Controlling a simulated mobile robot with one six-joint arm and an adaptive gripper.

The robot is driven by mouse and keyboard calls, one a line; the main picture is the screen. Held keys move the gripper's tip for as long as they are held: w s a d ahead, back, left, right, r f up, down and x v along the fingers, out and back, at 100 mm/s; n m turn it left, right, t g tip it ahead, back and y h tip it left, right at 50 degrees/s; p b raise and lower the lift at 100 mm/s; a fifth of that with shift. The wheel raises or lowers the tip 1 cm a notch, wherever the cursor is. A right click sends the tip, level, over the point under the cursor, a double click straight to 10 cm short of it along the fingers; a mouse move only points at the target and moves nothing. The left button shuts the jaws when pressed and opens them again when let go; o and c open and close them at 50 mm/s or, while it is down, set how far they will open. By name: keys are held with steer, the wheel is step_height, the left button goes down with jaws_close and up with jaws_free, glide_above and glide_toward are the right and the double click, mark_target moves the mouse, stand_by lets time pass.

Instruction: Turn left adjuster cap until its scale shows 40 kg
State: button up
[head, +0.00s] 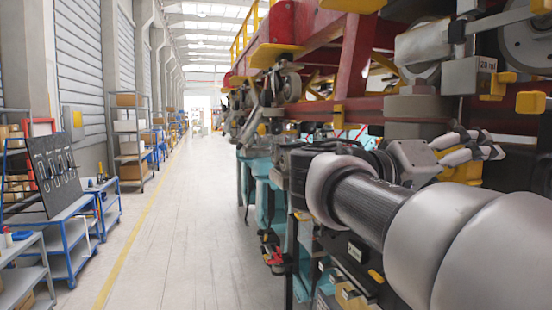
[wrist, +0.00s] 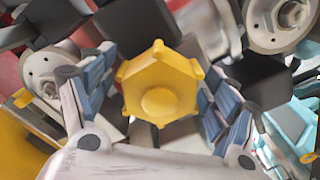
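A yellow six-sided cap (wrist: 159,83) with a round centre boss fills the middle of the wrist view. My gripper (wrist: 161,75) is open, with one blue-padded finger on either side of the cap. Narrow gaps seem to show between pads and cap; I cannot tell how far the cap lies beyond the fingertips. In the head view my gripper (head: 485,152) is at the right, beside the train's underside, in front of yellow parts. No adjuster scale can be read in either view.
A grey block with a small dark label (head: 470,75) and more yellow parts (head: 530,102) are above my gripper. The red train frame (head: 350,70) runs along the right. Wheels (wrist: 282,20) flank the cap. The aisle floor (head: 180,220) is clear; a tool board (head: 55,172) stands left.

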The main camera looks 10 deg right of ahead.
steer(key=c, duration=1)
steer(key=n+p, duration=0.1)
steer(key=n, duration=0.3)
steer(key=shift+n, duration=0.3)
steer(key=n+p, duration=0.2)
steer(key=n, duration=0.2)
steer(key=shift+r+n, duration=0.15)
steer(key=shift+n, duration=0.15)
steer(key=n+p, duration=0.3)
steer(key=n, duration=0.1)
steer(key=shift+n+p, duration=1.9)
steer(key=shift+n, duration=0.4)
